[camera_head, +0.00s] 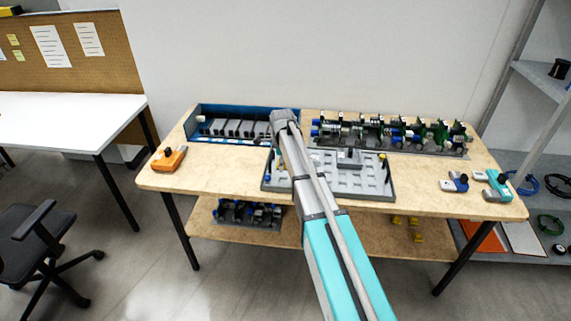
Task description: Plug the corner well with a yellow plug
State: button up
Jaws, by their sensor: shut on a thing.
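The grey tray with wells (345,190) lies at the front middle of the wooden table. A small yellow piece (383,157) stands at its far right corner; I cannot tell whether it is seated in a well. Small blue and yellow pieces (268,168) show at its left side. My arm reaches over the tray from the front, with its wrist above the tray's far left part. My gripper (277,143) is mostly hidden at the wrist, near the tray's far left corner. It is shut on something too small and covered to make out.
A blue-rimmed bin with dark parts (225,138) stands at the back left. A rack of green, blue and silver parts (400,135) fills the back right. An orange tool (168,159) lies at the left and teal-grey tools (495,186) at the right. Front table strips are clear.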

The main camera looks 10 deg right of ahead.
aim_at(282, 182)
jog(key=shift+f+b, duration=3.15)
jog(key=shift+f, duration=0.15)
jog(key=shift+s+f, duration=0.1)
jog(key=shift+w, duration=0.2)
jog(key=shift+f+b, duration=0.15)
jog(key=shift+b, duration=0.15)
jog(key=o, duration=1.3)
jog(key=shift+w, duration=0.1)
